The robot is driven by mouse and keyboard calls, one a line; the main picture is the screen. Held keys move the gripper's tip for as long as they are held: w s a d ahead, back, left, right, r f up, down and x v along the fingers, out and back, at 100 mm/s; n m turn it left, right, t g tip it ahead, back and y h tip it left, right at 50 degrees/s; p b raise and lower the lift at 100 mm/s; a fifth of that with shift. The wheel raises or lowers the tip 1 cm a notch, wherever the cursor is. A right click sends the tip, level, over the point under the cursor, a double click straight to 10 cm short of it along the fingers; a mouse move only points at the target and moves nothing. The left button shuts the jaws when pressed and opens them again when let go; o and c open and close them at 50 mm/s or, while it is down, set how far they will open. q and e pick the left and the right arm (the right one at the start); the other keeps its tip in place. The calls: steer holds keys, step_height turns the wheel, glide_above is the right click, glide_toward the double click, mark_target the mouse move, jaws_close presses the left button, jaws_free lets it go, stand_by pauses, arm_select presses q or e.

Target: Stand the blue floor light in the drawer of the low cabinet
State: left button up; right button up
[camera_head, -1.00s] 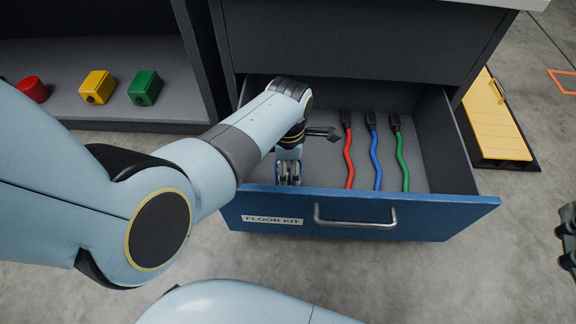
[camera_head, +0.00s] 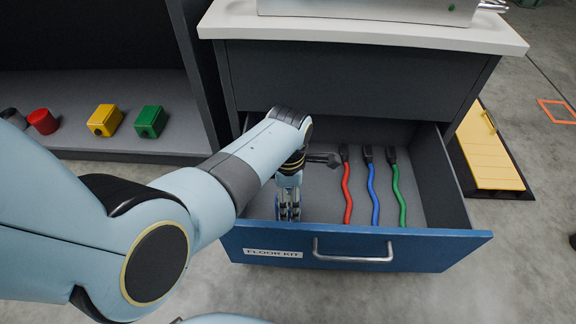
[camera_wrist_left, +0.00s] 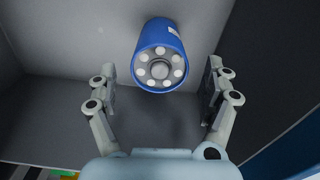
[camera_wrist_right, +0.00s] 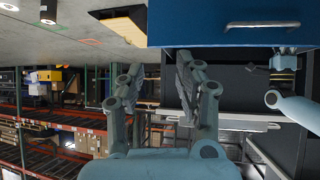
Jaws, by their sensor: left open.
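The blue floor light (camera_wrist_left: 160,55) is a short blue cylinder with a ring of pale lamps on its end face, which faces the left wrist camera. It is inside the drawer (camera_head: 350,245), upright as far as I can tell; its base contact is hidden. My left gripper (camera_wrist_left: 160,80) is open, with one finger on each side of the light and visible gaps. In the head view the left gripper (camera_head: 288,207) reaches down into the drawer's left part. The drawer is pulled out of the low cabinet (camera_head: 360,75). My right gripper (camera_wrist_right: 160,70) is open and empty, outside the drawer.
Red (camera_head: 347,195), blue (camera_head: 374,195) and green (camera_head: 399,195) cables lie in the drawer's right half. A yellow panel (camera_head: 490,150) lies on the floor at right.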

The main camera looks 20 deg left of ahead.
arm_select(q)
step_height(320, 180, up, 2)
steer(key=shift+w+r+p, duration=0.1)
steer(key=shift+w+p, duration=0.05)
steer(key=shift+p, duration=0.45)
steer(key=shift+r+p, duration=0.6)
steer(key=shift+r, duration=0.05)
step_height(320, 180, up, 2)
steer(key=shift+r+p, duration=0.25)
steer(key=shift+p, duration=0.85)
step_height(320, 180, up, 2)
steer(key=shift+r+p, duration=0.1)
steer(key=shift+p, duration=0.85)
steer(key=shift+r, duration=0.25)
arm_select(e)
step_height(320, 180, up, 7)
steer(key=s+d+g, duration=0.1)
steer(key=g, duration=0.6)
steer(key=shift+s+g+h, duration=0.3)
steer(key=shift+s+g, duration=0.1)
arm_select(q)
steer(key=shift+s, duration=0.2)
arm_select(e)
steer(key=shift+r, duration=0.1)
